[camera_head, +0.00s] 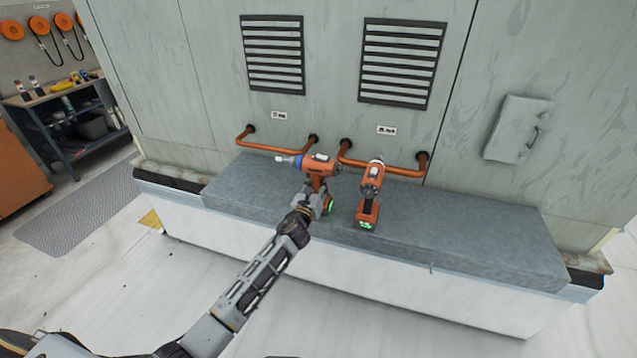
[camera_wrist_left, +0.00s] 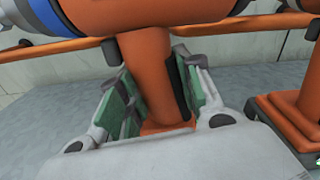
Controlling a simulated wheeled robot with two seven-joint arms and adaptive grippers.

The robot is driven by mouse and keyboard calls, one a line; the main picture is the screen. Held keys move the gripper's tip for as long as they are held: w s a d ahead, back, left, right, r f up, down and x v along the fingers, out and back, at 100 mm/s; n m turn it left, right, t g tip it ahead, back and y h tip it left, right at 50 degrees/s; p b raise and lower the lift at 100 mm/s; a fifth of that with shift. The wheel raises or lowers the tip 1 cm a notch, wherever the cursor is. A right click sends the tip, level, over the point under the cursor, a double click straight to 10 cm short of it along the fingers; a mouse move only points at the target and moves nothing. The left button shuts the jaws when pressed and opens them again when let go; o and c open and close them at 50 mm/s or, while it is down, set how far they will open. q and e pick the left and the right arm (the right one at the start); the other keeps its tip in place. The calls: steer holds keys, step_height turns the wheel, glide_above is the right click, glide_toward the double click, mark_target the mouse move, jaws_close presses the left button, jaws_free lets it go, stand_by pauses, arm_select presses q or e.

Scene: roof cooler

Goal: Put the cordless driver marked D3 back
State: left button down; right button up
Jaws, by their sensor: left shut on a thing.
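My left gripper (camera_head: 318,192) is shut on the handle of an orange cordless driver (camera_head: 319,163) with a blue collar, whose nose points left. In the left wrist view the gripper pads lie on both sides of its orange handle (camera_wrist_left: 147,70). A second orange driver (camera_head: 371,185) stands on the grey ledge (camera_head: 460,235) just right of the gripper, with a green-lit base. Part of it shows at the right edge of the left wrist view (camera_wrist_left: 285,110). I cannot read a D3 mark on either driver. Whether the held driver touches the ledge is unclear. My right gripper is out of view.
Two orange pipe rails (camera_head: 273,147) (camera_head: 392,170) run along the cabinet wall behind the drivers, under two vents (camera_head: 273,55) (camera_head: 402,63) with small labels. The ledge is free at its right end. A workbench (camera_head: 60,95) stands at the far left.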

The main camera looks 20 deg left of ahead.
arm_select(q)
steer(key=shift+r, duration=0.1)
stand_by(0.4)
steer(key=c, duration=1.4)
jaws_free()
steer(key=shift+f, duration=0.3)
steer(key=o, duration=0.4)
steer(key=shift+s+r, duration=0.1)
steer(key=shift+r, duration=0.1)
steer(key=shift+s+a+b, duration=0.2)
steer(key=shift+s+b, duration=0.25)
steer(key=shift+s, duration=5.55)
